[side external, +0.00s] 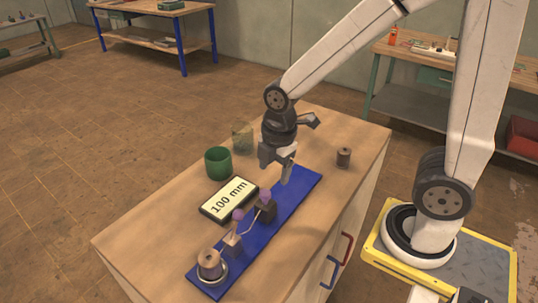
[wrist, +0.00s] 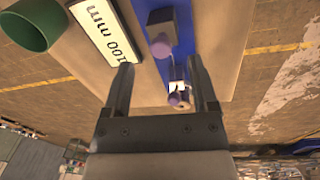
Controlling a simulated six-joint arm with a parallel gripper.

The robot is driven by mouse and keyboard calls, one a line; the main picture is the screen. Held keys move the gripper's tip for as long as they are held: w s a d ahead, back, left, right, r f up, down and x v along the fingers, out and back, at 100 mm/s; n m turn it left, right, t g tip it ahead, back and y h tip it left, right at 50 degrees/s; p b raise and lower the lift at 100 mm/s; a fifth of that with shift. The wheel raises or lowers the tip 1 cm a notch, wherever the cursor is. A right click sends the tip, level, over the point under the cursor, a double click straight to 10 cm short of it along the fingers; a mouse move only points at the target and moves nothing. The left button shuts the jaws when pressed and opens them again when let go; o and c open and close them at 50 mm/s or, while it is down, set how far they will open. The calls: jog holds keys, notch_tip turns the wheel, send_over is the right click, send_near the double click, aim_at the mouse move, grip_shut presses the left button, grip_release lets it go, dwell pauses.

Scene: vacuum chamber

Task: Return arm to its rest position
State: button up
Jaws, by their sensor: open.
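My gripper (side external: 278,172) hangs from the bent arm above the far end of a blue board (side external: 304,184) on the wooden bench. Its jaws are open, with nothing visible between the fingers; they also show in the wrist view (wrist: 161,68). In the wrist view the blue board and blocks lie beyond the fingertips. The arm is extended out over the bench from my base at the right.
The board carries two blocks with purple knobs (side external: 265,195) and a brown cylinder (side external: 209,260) on a ring. Nearby stand a "100 mm" display (side external: 229,200), a green cup (side external: 217,164), a clear cup (side external: 243,139) and a small brown spool (side external: 343,157).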

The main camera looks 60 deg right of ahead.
jog(key=d+f+m, duration=0.1)
jog(key=m, duration=0.4)
jog(key=s+f+m+t, duration=0.1)
jog(key=m, duration=0.5)
jog(key=s+d+m, duration=0.1)
jog(key=m, duration=0.4)
jog(key=shift+s+d+f+t, duration=0.1)
jog(key=shift+d+f+t, duration=0.2)
jog(key=shift+f, duration=0.1)
jog(key=w+a+r+n, duration=0.1)
jog(key=n, duration=0.5)
jog(key=a+r+n+g, duration=0.1)
jog(key=n, duration=0.6)
jog(key=w+a+r+n+g, duration=0.1)
jog(key=n, duration=0.5)
jog(key=shift+w+a+r, duration=0.15)
jog(key=shift+w+r, duration=0.05)
jog(key=shift+w, duration=0.15)
jog(key=n, duration=0.3)
jog(key=r+n, duration=0.1)
jog(key=shift+w+a+n, duration=0.2)
jog(key=shift+a+n, duration=0.1)
jog(key=shift+a, duration=0.05)
jog(key=n, duration=0.3)
jog(key=shift+w+a+r+g, duration=0.1)
jog(key=shift+a+r+g, duration=0.15)
jog(key=shift+g, duration=0.05)
